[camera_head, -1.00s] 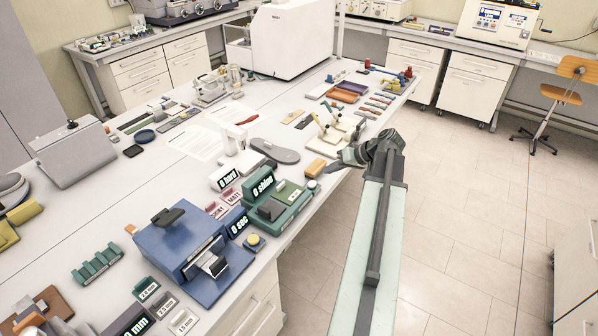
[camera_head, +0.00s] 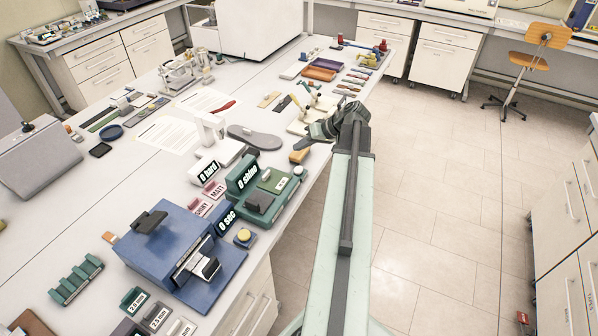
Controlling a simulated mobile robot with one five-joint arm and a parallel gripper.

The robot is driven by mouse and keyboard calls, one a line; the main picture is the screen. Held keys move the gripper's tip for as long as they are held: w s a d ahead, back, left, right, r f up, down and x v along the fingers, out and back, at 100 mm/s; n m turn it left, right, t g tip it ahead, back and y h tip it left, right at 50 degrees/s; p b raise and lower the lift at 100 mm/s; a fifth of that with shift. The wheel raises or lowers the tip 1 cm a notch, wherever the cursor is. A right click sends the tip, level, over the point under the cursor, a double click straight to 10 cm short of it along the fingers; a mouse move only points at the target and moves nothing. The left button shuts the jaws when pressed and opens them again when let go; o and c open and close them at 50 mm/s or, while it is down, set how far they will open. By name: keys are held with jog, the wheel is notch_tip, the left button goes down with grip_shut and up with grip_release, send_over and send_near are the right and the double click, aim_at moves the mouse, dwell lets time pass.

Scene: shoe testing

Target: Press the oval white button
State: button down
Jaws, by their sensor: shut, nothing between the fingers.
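A small pale, roughly oval button (camera_head: 299,171) sits at the right end of the green device (camera_head: 268,200) with the "0 shine" display, near the table's right edge. It is too small to make out its exact shape. My gripper (camera_head: 303,143) is just beyond the button in the picture, low over the table edge and pointing left. It looks shut and holds nothing. It appears apart from the button, close to an orange-brown block (camera_head: 298,156). My arm runs along the floor side of the table.
A blue device (camera_head: 175,250) with a round yellow button (camera_head: 244,236) stands nearer on the table (camera_head: 130,180). A grey shoe sole (camera_head: 254,137) and a white device reading "0 hard" (camera_head: 206,168) lie left of my gripper.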

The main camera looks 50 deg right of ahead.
aim_at(301, 170)
notch_tip(301, 170, down, 7)
jog(key=b, duration=0.6)
jog(key=shift+f, duration=0.2)
jog(key=shift+f+b, duration=0.1)
jog(key=shift+b, duration=0.2)
dwell(1.2)
jog(key=shift+f+b, duration=0.3)
jog(key=shift+f+b, duration=0.45)
dwell(0.5)
jog(key=shift+r, duration=0.1)
jog(key=shift+r+p, duration=0.8)
jog(key=shift+p, duration=0.1)
notch_tip(301, 170, up, 5)
jog(key=p, duration=0.5)
jog(key=shift+r, duration=0.15)
